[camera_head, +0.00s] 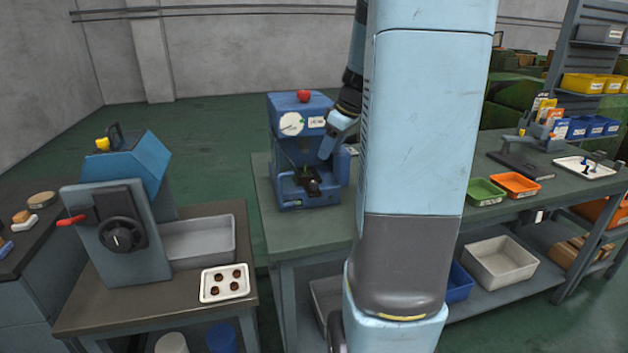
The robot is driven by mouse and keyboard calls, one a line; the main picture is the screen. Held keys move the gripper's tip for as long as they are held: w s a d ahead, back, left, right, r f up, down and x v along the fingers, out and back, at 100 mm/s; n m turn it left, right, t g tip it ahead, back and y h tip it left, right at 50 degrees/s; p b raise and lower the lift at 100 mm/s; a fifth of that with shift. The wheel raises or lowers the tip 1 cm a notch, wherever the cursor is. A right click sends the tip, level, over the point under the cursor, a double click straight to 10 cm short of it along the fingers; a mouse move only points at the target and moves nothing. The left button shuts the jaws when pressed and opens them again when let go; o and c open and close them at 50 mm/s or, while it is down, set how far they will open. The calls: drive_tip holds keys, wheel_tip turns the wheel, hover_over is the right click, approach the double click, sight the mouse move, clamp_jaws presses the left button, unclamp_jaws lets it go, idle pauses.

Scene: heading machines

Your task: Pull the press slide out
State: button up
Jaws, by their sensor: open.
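The press (285,150) is a blue machine with a red knob on top and a white round dial on its front. It stands on the grey-green bench behind my arm. A dark slide (311,186) shows low in its front opening; the slide's details are too small to tell. My gripper (327,150) is at the right front of the press, above and to the right of the slide. It looks open and empty. My arm hides the bench to the right of the press, and I cannot tell whether the gripper touches the press.
A second blue machine (122,215) with a black hand wheel and red handle stands on the left table, beside a grey bin (200,241) and a white tray (224,283). Green (485,191) and orange (516,185) trays lie on the right bench. The bench front left of my arm is clear.

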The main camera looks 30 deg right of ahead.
sight(314, 182)
drive_tip(key=x, duration=1.2)
clamp_jaws()
idle(0.4)
